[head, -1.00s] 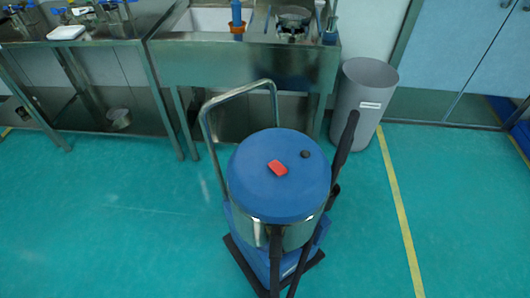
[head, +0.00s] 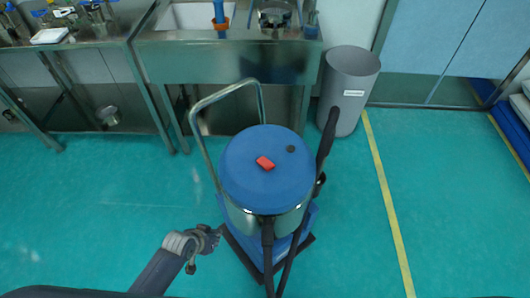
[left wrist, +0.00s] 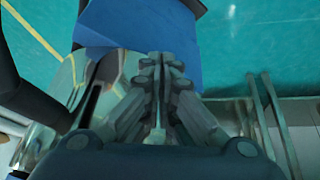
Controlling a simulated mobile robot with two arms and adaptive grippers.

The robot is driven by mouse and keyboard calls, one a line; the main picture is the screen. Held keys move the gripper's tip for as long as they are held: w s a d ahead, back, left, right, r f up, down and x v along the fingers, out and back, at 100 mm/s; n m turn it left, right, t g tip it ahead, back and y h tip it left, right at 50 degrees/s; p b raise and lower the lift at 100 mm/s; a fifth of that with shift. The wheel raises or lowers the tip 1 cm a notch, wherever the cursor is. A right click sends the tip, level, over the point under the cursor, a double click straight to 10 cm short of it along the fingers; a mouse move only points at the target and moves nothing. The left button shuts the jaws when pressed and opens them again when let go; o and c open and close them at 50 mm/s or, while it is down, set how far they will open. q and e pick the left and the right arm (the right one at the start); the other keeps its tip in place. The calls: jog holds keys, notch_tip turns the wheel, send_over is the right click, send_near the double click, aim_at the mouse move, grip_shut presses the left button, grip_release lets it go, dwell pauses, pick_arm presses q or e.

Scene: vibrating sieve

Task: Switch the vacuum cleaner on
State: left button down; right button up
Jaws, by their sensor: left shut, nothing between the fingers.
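The vacuum cleaner (head: 258,205) stands on the floor in the middle of the head view. It has a blue lid (head: 240,175), a steel drum, a blue wheeled base, a metal handle (head: 196,125) and a black hose (head: 325,140). A red switch (head: 265,163) sits on top of the lid beside a small dark knob (head: 291,149). My left gripper (head: 212,236) is low beside the cleaner's left side, below the lid and away from the switch. In the left wrist view its fingers (left wrist: 158,62) are shut and empty, in front of the shiny drum. My right gripper is not in view.
A grey bin (head: 348,90) stands behind the cleaner on the right. A steel sink unit (head: 230,55) and a steel bench (head: 85,55) line the back wall. The green floor to the left and right is clear, with a yellow line (head: 388,200) on the right.

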pick_arm(q)
jog(key=w+d+r+m+h+p, duration=0.15)
jog(key=d+r, duration=0.25)
jog(key=r, duration=0.6)
jog(key=w+d+r+m+h+p, duration=0.1)
jog(key=d+r+m, duration=0.15)
jog(key=r, duration=0.65)
jog(key=w+d+r+m+h+p, duration=0.15)
jog(key=d+r, duration=0.25)
jog(key=r, duration=0.6)
jog(key=w+r+h, duration=0.1)
jog(key=w+r, duration=0.5)
jog(key=r, duration=0.1)
jog(key=shift+a+m+p, duration=0.3)
jog(key=shift+a+m, duration=0.05)
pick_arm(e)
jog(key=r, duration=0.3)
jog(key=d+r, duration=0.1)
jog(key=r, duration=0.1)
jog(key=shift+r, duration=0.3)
pick_arm(q)
jog(key=shift+h, duration=0.3)
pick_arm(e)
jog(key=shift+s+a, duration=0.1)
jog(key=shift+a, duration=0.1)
